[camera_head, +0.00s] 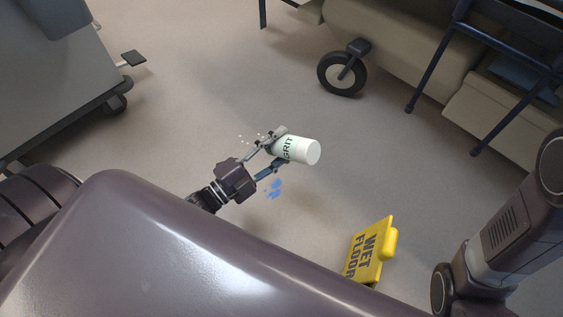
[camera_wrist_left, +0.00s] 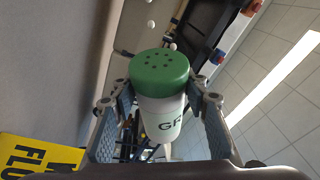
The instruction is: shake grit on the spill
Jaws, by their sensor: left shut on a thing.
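My left gripper (camera_head: 279,147) is shut on the grit shaker (camera_head: 303,151), a white cylinder marked GRIT. The shaker lies tipped on its side, its plain white base toward the right in the head view. In the left wrist view the shaker (camera_wrist_left: 161,117) shows a green cap (camera_wrist_left: 160,72) with several holes, between the fingers. Several small white grains (camera_head: 245,139) show left of the gripper. My right gripper is out of view.
A yellow wet floor sign (camera_head: 370,252) stands right of the spill. A grey cart (camera_head: 60,75) on castors is at upper left. A stretcher wheel (camera_head: 341,74) and a blue-framed chair (camera_head: 440,55) are at upper right. The floor between is clear.

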